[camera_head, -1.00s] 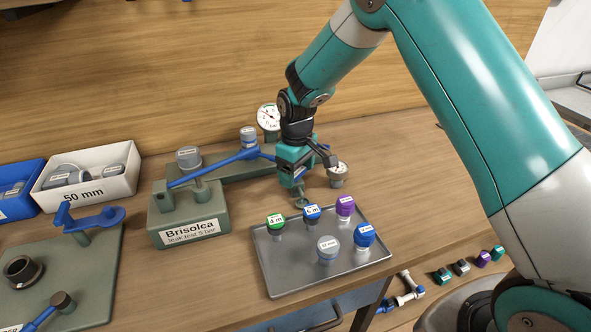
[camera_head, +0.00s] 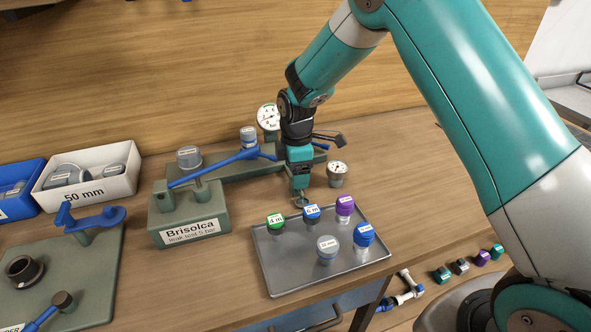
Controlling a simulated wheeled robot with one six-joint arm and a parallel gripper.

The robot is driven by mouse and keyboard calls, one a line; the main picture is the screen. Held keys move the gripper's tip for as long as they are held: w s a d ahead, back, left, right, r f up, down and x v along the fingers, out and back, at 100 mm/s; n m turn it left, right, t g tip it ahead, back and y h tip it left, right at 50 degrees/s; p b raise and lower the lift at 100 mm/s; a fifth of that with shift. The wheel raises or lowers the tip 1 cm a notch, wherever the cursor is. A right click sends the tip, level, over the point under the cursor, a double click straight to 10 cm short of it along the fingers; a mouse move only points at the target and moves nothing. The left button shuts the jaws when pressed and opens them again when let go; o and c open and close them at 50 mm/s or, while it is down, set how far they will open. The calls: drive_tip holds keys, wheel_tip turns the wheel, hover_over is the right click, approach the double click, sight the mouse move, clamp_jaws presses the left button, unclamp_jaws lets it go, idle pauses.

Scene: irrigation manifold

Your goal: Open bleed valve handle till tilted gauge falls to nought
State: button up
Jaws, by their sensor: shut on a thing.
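My gripper (camera_head: 299,192) points straight down at the right end of the green-grey test stand. It is shut on the bleed valve handle, which is mostly hidden by the fingers. A small round grey-green part (camera_head: 300,203) shows just below the fingertips. The tilted gauge (camera_head: 337,168), a small white dial on a grey body, stands just right of my gripper, apart from it. Its face shows, but its needle reading is too small to tell.
A larger upright gauge (camera_head: 268,117) stands behind my wrist. A grey tray (camera_head: 291,285) with several coloured caps is close in front of my gripper. Bare bench lies to the right.

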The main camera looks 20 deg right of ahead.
drive_tip(key=shift+w+n, duration=0.1)
drive_tip(key=shift+n, duration=0.5)
drive_tip(key=shift+r, duration=0.1)
drive_tip(key=o, duration=0.9)
wheel_tip(320, 180, up, 17)
drive_tip(key=shift+r+b, duration=0.15)
drive_tip(key=shift+b, duration=0.75)
